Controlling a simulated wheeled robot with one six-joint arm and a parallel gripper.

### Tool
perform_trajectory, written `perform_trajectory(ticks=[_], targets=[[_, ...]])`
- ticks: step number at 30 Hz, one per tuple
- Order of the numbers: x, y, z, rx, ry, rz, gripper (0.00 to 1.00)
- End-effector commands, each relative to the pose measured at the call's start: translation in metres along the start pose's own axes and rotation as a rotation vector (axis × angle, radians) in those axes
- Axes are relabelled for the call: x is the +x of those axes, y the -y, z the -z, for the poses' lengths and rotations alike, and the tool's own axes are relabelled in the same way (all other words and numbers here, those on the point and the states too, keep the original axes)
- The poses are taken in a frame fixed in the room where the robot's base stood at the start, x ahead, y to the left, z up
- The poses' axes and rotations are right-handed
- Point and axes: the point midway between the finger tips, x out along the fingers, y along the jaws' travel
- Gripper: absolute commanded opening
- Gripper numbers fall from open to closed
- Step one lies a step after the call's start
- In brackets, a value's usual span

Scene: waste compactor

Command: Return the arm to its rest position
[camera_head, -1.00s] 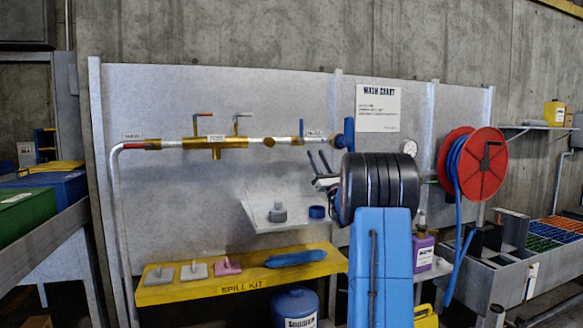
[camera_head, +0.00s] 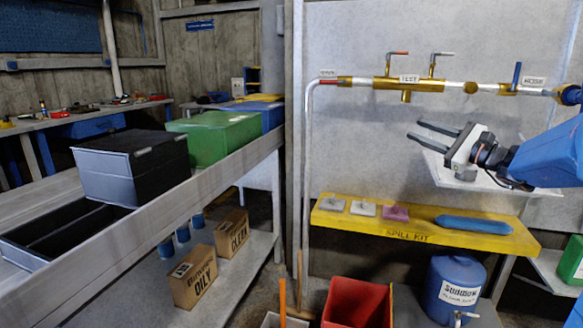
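My gripper (camera_head: 436,133) is at the right of the view, at the end of my blue and black arm (camera_head: 545,160). Its two dark fingers point left and are spread apart with nothing between them. It hangs in front of the grey panel, below the brass pipe fittings (camera_head: 406,83) and above the yellow spill kit shelf (camera_head: 425,229). It appears clear of both. A small pale shelf (camera_head: 480,185) is partly hidden behind my gripper and arm.
At left a long bench (camera_head: 150,215) carries a black box (camera_head: 130,165), a green box (camera_head: 215,137) and a blue one. Below are cardboard boxes (camera_head: 193,276). A red bin (camera_head: 357,303) and a blue drum (camera_head: 456,285) stand under the spill kit shelf.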

Motion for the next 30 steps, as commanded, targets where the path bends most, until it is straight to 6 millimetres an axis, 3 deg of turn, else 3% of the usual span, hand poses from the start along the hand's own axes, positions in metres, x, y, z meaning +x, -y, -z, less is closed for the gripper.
perform_trajectory(ticks=[1,8,12,15,22,27,30], targets=[[0.003,-0.031,-0.013,-0.043,-0.016,-0.073,0.33],[-0.014,-0.168,-0.046,-0.284,-0.095,-0.426,0.33],[-0.047,-0.243,-0.055,-0.462,-0.131,-0.641,0.33],[-0.077,-0.289,-0.058,-0.599,-0.149,-0.788,0.33],[-0.161,-0.366,-0.049,-0.945,-0.172,-1.109,0.33],[-0.225,-0.395,-0.035,-1.225,-0.175,-1.324,0.33],[-0.257,-0.402,-0.025,-1.38,-0.173,-1.432,0.33]])
